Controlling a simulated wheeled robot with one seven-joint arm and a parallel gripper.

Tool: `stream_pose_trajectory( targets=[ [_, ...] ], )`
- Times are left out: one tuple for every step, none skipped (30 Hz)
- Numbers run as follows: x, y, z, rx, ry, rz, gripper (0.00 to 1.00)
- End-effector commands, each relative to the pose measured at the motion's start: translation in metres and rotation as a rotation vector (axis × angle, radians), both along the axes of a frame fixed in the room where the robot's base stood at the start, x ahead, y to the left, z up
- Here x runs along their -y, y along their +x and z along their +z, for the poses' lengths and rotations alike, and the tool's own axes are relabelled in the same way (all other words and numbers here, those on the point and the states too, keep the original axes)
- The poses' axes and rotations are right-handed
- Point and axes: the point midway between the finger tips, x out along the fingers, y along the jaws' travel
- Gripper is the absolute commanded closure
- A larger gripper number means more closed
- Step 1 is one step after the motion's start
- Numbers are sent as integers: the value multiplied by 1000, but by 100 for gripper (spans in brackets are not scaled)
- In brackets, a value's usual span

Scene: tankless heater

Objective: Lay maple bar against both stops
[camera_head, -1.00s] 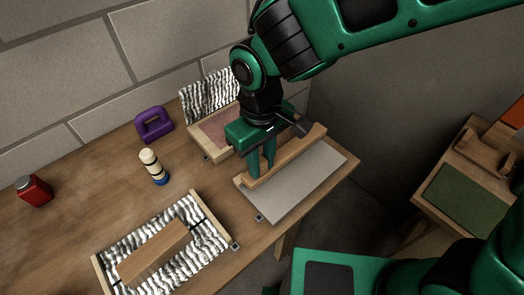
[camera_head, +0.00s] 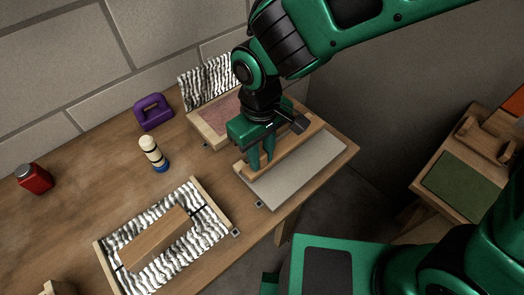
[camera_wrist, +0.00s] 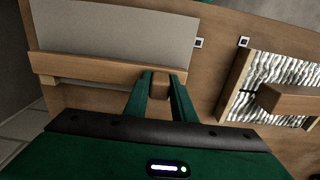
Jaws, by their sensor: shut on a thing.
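A long pale wooden bar (camera_head: 296,146), which I take for the maple bar, runs along the back edge of a flat grey plate (camera_head: 308,168) on the bench. In the wrist view the bar (camera_wrist: 105,67) lies along the plate's near edge (camera_wrist: 115,30). My gripper (camera_head: 260,166) is at its left end in the head view. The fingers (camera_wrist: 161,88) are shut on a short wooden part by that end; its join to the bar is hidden. A small block (camera_wrist: 46,80) sits at the other end, perhaps a stop. Contact with the stops is unclear.
A brown wooden block (camera_head: 155,238) lies on a striped padded tray (camera_head: 106,270) at the front left. A pink-bottomed tray (camera_head: 194,124) stands behind my gripper. A purple handled object (camera_head: 152,111), a banded bottle (camera_head: 153,154) and a red jar (camera_head: 34,178) stand further left.

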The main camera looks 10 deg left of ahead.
Motion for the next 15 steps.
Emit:
stream_pose_trajectory(
  targets=[
    [0,0,-1,0,0,0,100],
    [0,0,-1,0,0,0,100],
    [0,0,-2,0,0,0,100],
    [0,0,-2,0,0,0,100],
    [0,0,-2,0,0,0,100],
    [0,0,-3,-1,-1,0,100],
    [0,0,-3,-1,-1,0,100],
    [0,0,-4,-1,-1,0,100],
    [0,0,-4,-1,-1,0,100],
    [0,0,-4,-1,-1,0,100],
    [0,0,-5,-1,-1,0,100],
    [0,0,-5,-1,-1,0,100],
    [0,0,-6,-1,-1,0,100],
    [0,0,-6,-1,-1,0,100],
    [0,0,-7,-1,-1,0,100]
  ],
)
